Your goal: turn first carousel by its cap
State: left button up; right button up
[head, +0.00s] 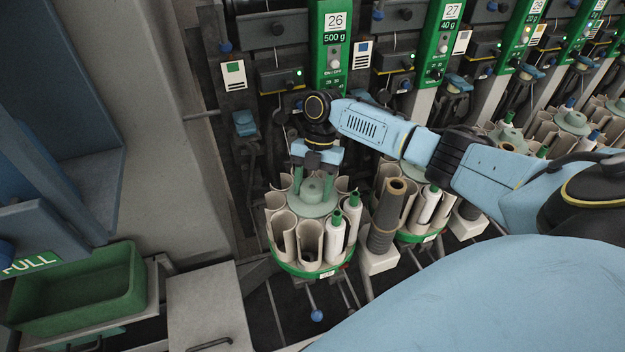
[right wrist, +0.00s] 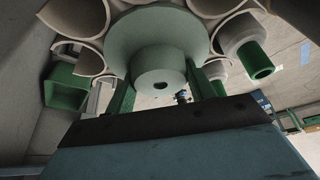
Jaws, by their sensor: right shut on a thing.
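The first carousel (head: 308,262) stands below the green 26 panel, a ring of cream tubes on a green base. Its green cap (head: 313,190) sits at the centre on a wider green disc. White bobbins with green tops stand in some tubes at its right side. My right gripper (head: 312,176) comes down from above with its fingers on either side of the cap. In the right wrist view the cap (right wrist: 160,68) lies between the two green-looking fingers (right wrist: 161,88), which are shut on it. My left gripper is out of view.
A second carousel (head: 420,235) stands close on the right, with a grey-brown cone (head: 384,218) on a white holder between. Machine panels line the back. A green bin (head: 80,290) and a grey cabinet stand at left. A blue-knobbed lever (head: 316,314) projects below the carousel.

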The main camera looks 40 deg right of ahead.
jog(key=shift+r, duration=0.1)
dwell(0.5)
jog(key=o, duration=1.4)
jog(key=v, duration=1.3)
jog(key=shift+r, duration=0.15)
